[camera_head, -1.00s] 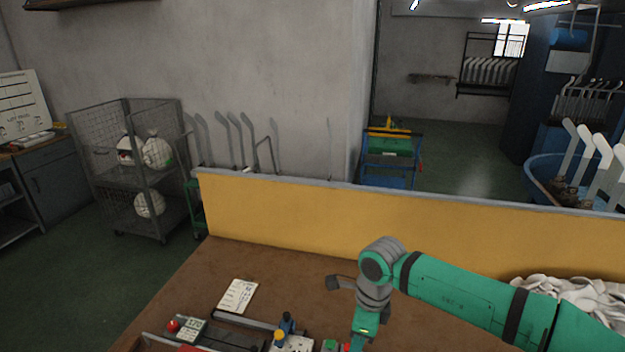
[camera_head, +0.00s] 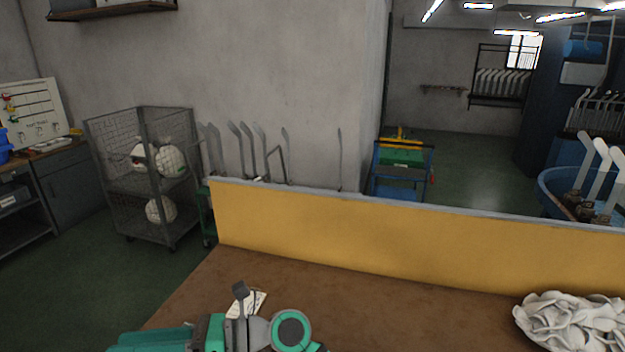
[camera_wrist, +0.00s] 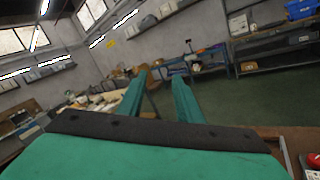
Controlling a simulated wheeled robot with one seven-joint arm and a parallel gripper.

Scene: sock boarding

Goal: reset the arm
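My arm (camera_head: 290,332) shows at the bottom of the head view, folded low over the brown table. Its green and grey links partly cover a white card on the table. My gripper is out of the head view. In the wrist view my gripper (camera_wrist: 158,80) shows two green fingers standing apart with nothing between them. The room's floor and shelves show past the fingertips.
A brown table (camera_head: 400,315) with a yellow back panel (camera_head: 420,235) lies in front. A pile of white socks (camera_head: 572,322) sits at its right. A wire cart (camera_head: 150,180) stands at the left, and a blue-green trolley (camera_head: 402,170) stands behind the panel.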

